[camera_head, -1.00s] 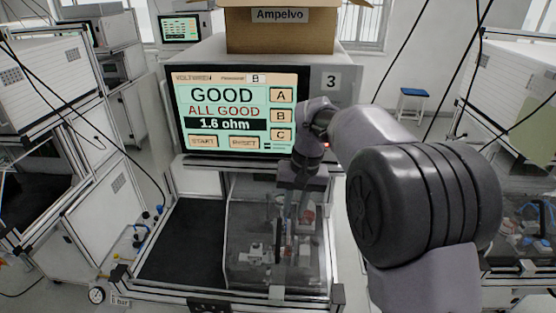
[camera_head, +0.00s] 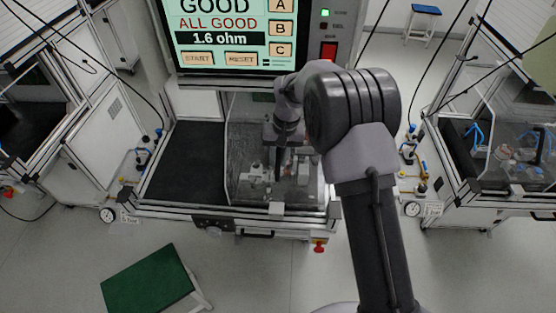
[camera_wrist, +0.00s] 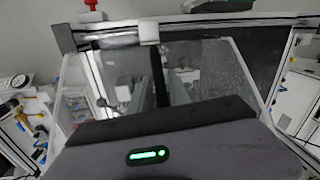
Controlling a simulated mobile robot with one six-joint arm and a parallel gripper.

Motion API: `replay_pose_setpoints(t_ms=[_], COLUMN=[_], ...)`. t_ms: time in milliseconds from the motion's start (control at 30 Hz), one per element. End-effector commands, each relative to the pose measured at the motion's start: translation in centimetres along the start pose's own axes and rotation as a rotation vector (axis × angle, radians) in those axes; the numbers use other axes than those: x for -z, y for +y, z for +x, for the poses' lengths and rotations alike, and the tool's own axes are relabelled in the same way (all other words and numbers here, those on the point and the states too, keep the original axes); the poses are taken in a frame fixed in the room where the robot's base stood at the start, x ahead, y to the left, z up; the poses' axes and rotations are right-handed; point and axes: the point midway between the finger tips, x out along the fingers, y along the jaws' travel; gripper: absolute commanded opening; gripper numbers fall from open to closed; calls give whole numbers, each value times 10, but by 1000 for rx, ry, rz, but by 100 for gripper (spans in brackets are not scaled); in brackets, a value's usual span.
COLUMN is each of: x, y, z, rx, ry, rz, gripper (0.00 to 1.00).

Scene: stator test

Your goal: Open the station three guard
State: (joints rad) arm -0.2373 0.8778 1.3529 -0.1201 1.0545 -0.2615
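The station three guard (camera_head: 245,190) is a clear panel over the right half of the bay below the test screen. It looks closed, with the grey fixture parts (camera_head: 258,179) showing through it. A small light block (camera_head: 276,208) sits on its front edge; a similar block (camera_wrist: 148,32) shows at the top in the wrist view, with the clear panel (camera_wrist: 215,70) below it. My gripper (camera_head: 279,178) points down over the guard, behind that block in the head view. A dark finger (camera_wrist: 158,68) shows in the wrist view. Its opening and any contact are unclear.
The screen (camera_head: 235,40) reads ALL GOOD, 1.6 ohm. A black mat (camera_head: 185,160) fills the bay's left half. A red knob (camera_head: 319,246) sticks out below the front rail. A green-topped stool (camera_head: 150,280) stands in front on the floor. Another guarded station (camera_head: 510,150) is at right.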

Motion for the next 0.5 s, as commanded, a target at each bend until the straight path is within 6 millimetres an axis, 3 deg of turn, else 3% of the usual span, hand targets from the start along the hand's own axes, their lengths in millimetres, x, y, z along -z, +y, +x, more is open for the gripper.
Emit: replay_pose_setpoints(t_ms=[333, 433, 500], x=[0, 0, 0], y=[0, 0, 0], z=[5, 5, 4], rx=[0, 0, 0], ry=[0, 0, 0], rz=[1, 1, 1], gripper=[22, 3, 0])
